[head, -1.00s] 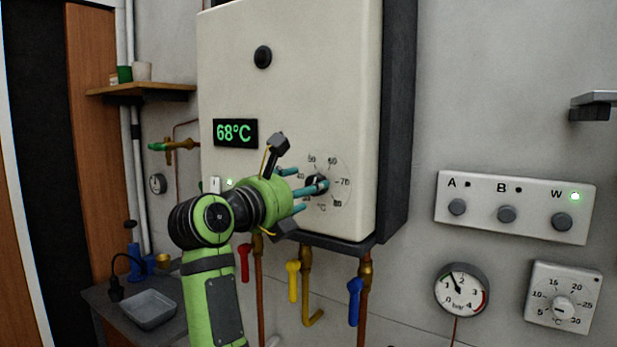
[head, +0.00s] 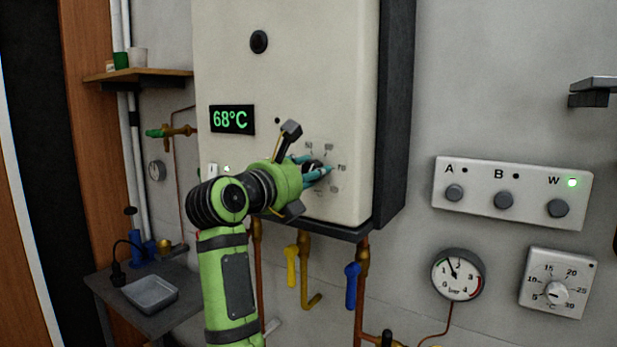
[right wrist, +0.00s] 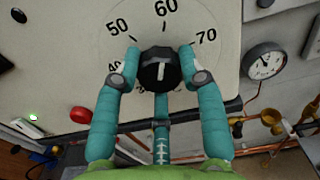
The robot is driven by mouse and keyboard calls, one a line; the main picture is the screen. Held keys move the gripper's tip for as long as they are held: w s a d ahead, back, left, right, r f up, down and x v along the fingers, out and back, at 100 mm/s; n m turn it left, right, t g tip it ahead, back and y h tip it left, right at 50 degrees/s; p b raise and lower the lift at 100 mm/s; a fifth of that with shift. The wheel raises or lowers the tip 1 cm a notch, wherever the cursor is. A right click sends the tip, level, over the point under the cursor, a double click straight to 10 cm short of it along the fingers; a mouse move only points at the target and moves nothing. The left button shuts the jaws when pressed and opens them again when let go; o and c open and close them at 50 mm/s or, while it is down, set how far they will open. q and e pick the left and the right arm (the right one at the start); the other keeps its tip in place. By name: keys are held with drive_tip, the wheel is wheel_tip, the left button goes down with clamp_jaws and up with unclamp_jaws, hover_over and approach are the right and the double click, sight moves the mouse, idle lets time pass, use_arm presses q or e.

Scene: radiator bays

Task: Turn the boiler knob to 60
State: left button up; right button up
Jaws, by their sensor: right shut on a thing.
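The black boiler knob (right wrist: 158,72) sits on the dial on the front of the cream boiler (head: 292,75). In the right wrist view its white line stands nearly upright, pointing at or close to the 60 mark. My right gripper (right wrist: 160,66) has teal fingers closed on the knob from both sides, with a third finger below it. In the head view the right gripper (head: 318,171) partly covers the knob and the dial's lower-left side. The green display (head: 232,120) reads 68°C. My left gripper is not in view.
Yellow (head: 292,266) and blue (head: 352,285) valve handles hang on pipes under the boiler. A panel with A, B and W buttons (head: 480,207), a pressure gauge (head: 458,274) and a second dial (head: 558,284) are on the wall at right. A small table (head: 105,293) stands at lower left.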

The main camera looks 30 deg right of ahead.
drive_tip(key=shift+f+m, duration=0.1)
drive_tip(key=shift+m, duration=0.2)
drive_tip(key=o, duration=1.1)
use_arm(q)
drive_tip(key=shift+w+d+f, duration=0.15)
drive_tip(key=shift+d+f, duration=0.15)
use_arm(e)
drive_tip(key=shift+o, duration=0.2)
drive_tip(key=shift+d, duration=0.15)
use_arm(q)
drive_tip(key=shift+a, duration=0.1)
use_arm(e)
drive_tip(key=v, duration=1.2)
drive_tip(key=shift+f, duration=0.1)
